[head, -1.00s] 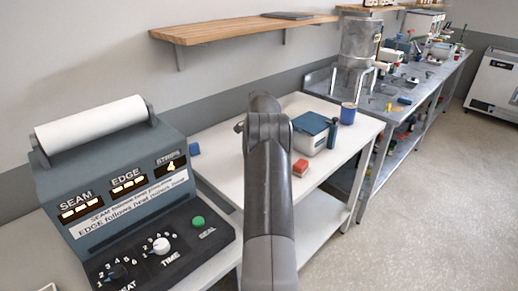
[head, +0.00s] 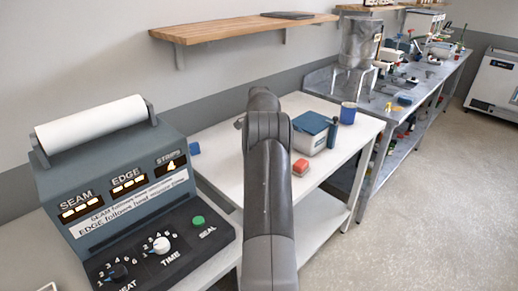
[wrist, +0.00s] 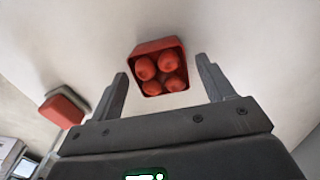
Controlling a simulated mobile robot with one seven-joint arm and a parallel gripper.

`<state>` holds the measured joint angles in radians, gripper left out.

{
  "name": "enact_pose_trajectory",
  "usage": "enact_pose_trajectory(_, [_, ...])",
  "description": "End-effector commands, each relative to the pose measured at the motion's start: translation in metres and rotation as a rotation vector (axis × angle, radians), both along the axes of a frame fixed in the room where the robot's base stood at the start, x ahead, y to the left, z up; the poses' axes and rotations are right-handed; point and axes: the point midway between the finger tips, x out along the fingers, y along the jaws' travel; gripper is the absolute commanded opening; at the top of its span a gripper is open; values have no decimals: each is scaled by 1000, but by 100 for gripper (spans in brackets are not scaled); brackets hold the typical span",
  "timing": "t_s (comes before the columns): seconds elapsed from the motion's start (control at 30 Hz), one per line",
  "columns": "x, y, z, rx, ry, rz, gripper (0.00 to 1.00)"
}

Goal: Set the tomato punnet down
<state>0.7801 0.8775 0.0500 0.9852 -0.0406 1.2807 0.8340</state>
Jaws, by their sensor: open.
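The tomato punnet (wrist: 160,45) is a small red open tray with several round red tomatoes (wrist: 160,72) in it. In the wrist view it stands on a pale surface, just beyond and between my fingertips. My gripper (wrist: 162,74) is open, with a visible gap between each finger and the punnet. In the head view my arm hides the punnet and the gripper.
A sealing machine (head: 125,195) stands front left. A wooden shelf (head: 235,32) hangs above.

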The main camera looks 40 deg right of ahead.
Motion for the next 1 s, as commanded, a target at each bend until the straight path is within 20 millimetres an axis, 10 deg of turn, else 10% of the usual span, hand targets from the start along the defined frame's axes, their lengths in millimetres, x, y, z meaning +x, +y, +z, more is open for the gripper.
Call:
enact_pose_trajectory(0.4, [0,0,86,-2,-2,0,74])
enact_pose_trajectory(0.77, [1,2,109,-1,-2,4,74])
enact_pose_trajectory(1.0, [11,56,150,-31,-34,132,74])
